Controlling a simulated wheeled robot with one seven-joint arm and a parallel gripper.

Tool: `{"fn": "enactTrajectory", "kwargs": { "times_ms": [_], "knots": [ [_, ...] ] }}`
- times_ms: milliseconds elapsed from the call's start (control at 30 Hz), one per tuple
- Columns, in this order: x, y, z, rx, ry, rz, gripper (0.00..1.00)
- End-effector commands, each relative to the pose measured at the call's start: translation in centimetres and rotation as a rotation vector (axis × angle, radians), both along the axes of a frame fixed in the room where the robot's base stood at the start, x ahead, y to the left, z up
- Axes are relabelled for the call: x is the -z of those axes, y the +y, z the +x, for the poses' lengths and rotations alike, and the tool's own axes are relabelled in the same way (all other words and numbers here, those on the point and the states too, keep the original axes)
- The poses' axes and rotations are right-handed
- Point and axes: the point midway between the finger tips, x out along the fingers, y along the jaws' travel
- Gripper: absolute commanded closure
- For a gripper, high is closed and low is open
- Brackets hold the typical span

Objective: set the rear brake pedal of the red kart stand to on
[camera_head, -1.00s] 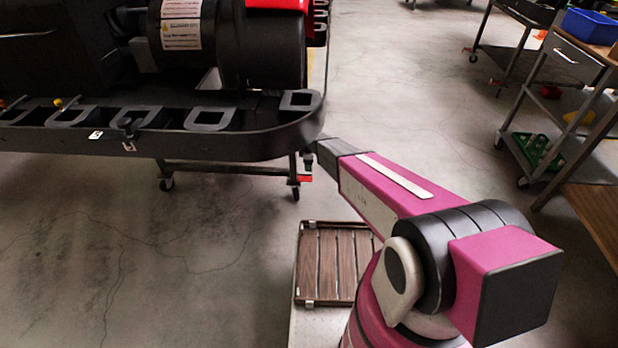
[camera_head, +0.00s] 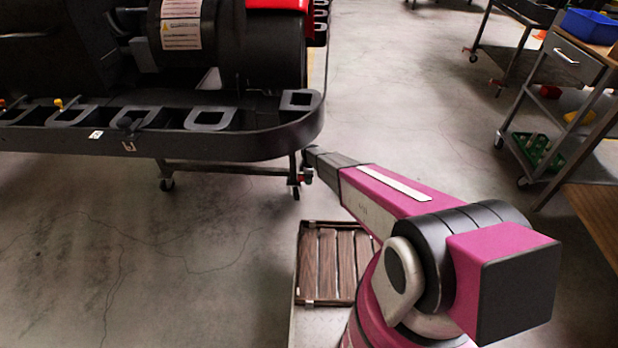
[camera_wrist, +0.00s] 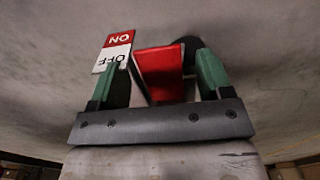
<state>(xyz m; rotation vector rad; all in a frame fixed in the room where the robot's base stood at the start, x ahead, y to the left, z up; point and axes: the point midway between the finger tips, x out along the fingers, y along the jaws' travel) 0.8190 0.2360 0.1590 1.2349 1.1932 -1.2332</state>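The red brake pedal (camera_wrist: 160,70) shows in the wrist view, between the two green fingers of my gripper (camera_wrist: 162,80). The fingers stand apart, with a gap on each side of the pedal. A red-and-white label (camera_wrist: 115,52) with ON above OFF, upside down, is left of the pedal. I cannot tell which setting the pedal is in. A black caster wheel (camera_wrist: 192,48) shows behind it. In the head view, a small red part (camera_head: 306,179) sits at the stand's rear caster, just under the end of my arm; my fingertips cannot be made out there.
The dark kart body (camera_head: 230,147) overhangs the stand, close to my arm. A slatted wooden panel (camera_head: 337,263) shows at the lower middle. A cart with a blue bin (camera_head: 590,25) stands at the right. The floor between is clear.

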Motion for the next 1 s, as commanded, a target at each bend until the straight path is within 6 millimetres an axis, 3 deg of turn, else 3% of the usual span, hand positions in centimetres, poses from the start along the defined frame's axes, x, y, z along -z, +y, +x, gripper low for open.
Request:
{"fn": "enactTrajectory", "kwargs": {
  "times_ms": [33, 200, 567, 1000],
  "knots": [
    [0.0, 0.0, 0.0, 0.000, 0.000, 0.000, 0.41],
    [0.0, 0.0, 0.0, 0.000, 0.000, 0.000, 0.96],
    [0.5, -0.3, 0.0, 0.002, 0.000, 0.068, 0.96],
    [2.5, -0.5, 0.0, 0.004, -0.011, 0.353, 0.96]
  ]
}}
